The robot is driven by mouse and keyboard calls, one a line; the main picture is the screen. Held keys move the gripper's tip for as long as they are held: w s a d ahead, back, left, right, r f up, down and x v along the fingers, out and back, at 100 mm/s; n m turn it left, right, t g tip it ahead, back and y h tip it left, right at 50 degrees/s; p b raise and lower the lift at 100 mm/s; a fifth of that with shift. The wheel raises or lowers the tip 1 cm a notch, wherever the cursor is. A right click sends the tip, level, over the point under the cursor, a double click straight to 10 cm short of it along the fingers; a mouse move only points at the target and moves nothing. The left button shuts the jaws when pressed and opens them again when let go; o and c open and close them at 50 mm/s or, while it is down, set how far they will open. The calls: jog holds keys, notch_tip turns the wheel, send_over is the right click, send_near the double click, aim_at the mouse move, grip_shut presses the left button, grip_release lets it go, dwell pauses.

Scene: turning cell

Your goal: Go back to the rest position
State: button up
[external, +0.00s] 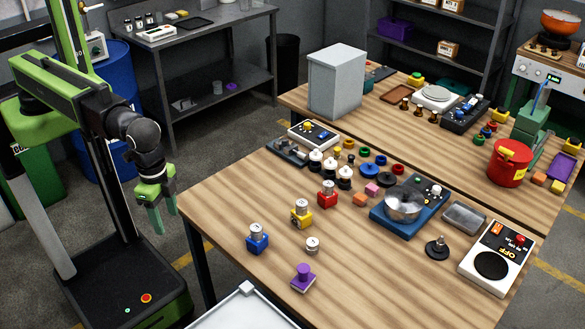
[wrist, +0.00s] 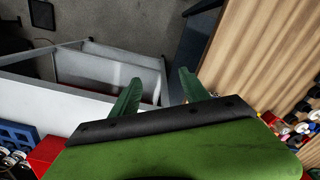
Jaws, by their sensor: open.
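My gripper (external: 163,217) hangs off the left edge of the wooden table, pointing down, with its green fingers apart and nothing between them. In the wrist view the two green fingers (wrist: 158,94) are spread over floor and a white-walled cart or bin, with the table to the right. My arm is folded near my column, clear of the table top.
The wooden table (external: 240,205) holds blue (external: 257,240), yellow (external: 301,215) and red (external: 327,195) blocks with metal cylinders, a purple piece (external: 303,279) and a metal bowl (external: 404,205). A white-edged cart (external: 240,309) stands at the table's front. A grey workbench (external: 190,45) stands behind.

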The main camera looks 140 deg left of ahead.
jog(key=s+d+m, duration=0.5)
jog(key=s+d, duration=0.2)
jog(key=shift+d+m, duration=0.3)
jog(key=shift+d, duration=0.05)
notch_tip(320, 180, down, 10)
jog(key=b, duration=1)
jog(key=shift+f, duration=0.2)
